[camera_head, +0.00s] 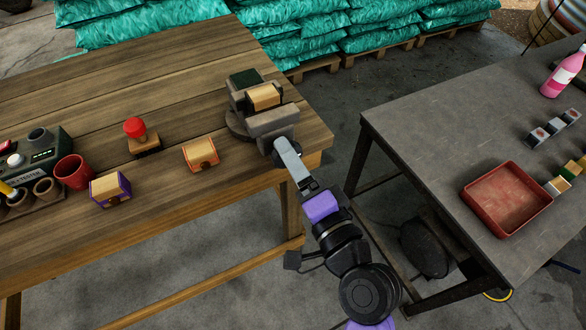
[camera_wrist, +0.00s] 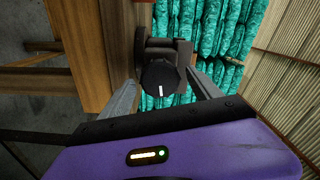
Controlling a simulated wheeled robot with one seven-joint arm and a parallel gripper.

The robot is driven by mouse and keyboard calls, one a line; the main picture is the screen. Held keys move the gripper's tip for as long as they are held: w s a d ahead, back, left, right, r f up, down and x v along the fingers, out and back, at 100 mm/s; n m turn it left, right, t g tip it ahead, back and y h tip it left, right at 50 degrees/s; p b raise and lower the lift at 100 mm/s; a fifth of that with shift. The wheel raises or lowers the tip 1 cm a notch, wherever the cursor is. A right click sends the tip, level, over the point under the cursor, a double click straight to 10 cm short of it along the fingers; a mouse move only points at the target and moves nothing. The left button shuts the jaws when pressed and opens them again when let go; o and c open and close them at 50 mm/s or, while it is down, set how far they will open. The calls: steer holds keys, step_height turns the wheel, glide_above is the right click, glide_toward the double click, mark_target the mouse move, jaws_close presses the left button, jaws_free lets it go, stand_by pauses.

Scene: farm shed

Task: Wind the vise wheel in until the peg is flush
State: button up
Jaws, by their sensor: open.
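The vise (camera_head: 272,121) stands on the near right corner of the wooden bench, with a light wooden block (camera_head: 264,97) between its jaws. In the wrist view its wheel (camera_wrist: 159,76) is a dark round knob with a white mark pointing down. My gripper (camera_head: 281,146) reaches up to the front of the vise from below; its fingers hide the wheel in the head view. In the wrist view the open fingers stand one on each side of the wheel. I cannot tell whether they touch it. I cannot make out a peg apart from the wooden block.
A grey table (camera_head: 430,125) with a red tray (camera_head: 507,198) stands right, across a gap.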

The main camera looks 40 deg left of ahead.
steer(key=n+b, duration=2.6)
steer(key=n, duration=0.1)
steer(key=shift+a, duration=0.2)
